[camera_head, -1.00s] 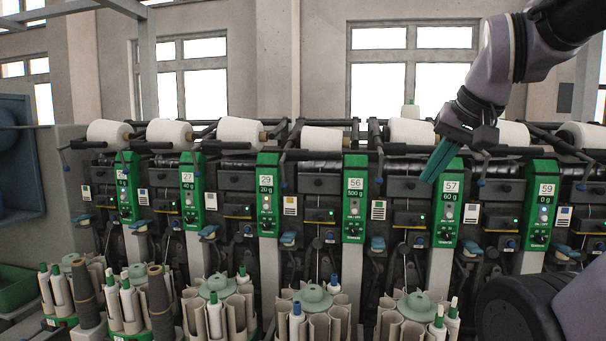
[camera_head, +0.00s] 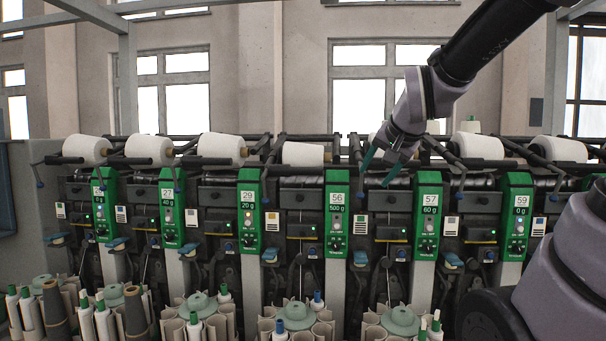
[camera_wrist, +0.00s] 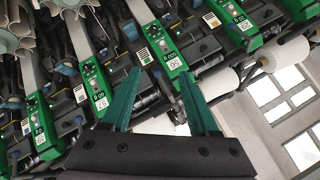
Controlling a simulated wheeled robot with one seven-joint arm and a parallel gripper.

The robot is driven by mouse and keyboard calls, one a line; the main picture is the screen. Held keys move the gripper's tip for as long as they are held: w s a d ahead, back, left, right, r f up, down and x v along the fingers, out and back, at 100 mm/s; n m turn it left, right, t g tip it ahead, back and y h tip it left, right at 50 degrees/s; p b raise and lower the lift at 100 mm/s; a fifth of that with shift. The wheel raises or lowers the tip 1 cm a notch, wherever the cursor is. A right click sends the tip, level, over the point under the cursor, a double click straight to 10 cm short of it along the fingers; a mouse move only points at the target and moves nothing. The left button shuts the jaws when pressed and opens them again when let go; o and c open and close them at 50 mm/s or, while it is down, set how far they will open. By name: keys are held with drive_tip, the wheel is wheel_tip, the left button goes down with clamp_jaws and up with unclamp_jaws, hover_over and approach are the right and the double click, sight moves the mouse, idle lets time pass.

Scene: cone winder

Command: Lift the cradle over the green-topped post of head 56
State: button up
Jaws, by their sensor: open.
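The green-topped post (camera_head: 337,213) of head 56 stands mid-row in the head view, its white label facing me. It also shows in the wrist view (camera_wrist: 168,53), beyond the fingertips. The black cradle arms (camera_head: 355,152) run along the top of the machine, just above this post. Which bar belongs to head 56 is hard to tell, as my gripper partly covers that area. A white cone (camera_head: 303,154) sits up to the left of the post. My gripper (camera_head: 377,168) is open, green fingers apart and pointing down, up and right of the post. I see nothing between the fingers (camera_wrist: 158,80).
The post of head 57 (camera_head: 428,215) stands to the right and that of head 29 (camera_head: 249,213) to the left. Other cones, such as one on the right (camera_head: 478,147), line the top. Bobbin magazines (camera_head: 295,316) stand below.

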drive_tip(key=w+a+f+m+t, duration=0.1)
drive_tip(key=w+a+m+t, duration=0.3)
drive_tip(key=w, duration=1)
drive_tip(key=m+t+y, duration=0.2)
drive_tip(key=m+t, duration=0.1)
drive_tip(key=m, duration=0.2)
approach(308, 170)
drive_tip(key=x, duration=1.1)
drive_tip(key=shift+w+f, duration=0.1)
drive_tip(key=shift+f, duration=0.05)
clamp_jaws()
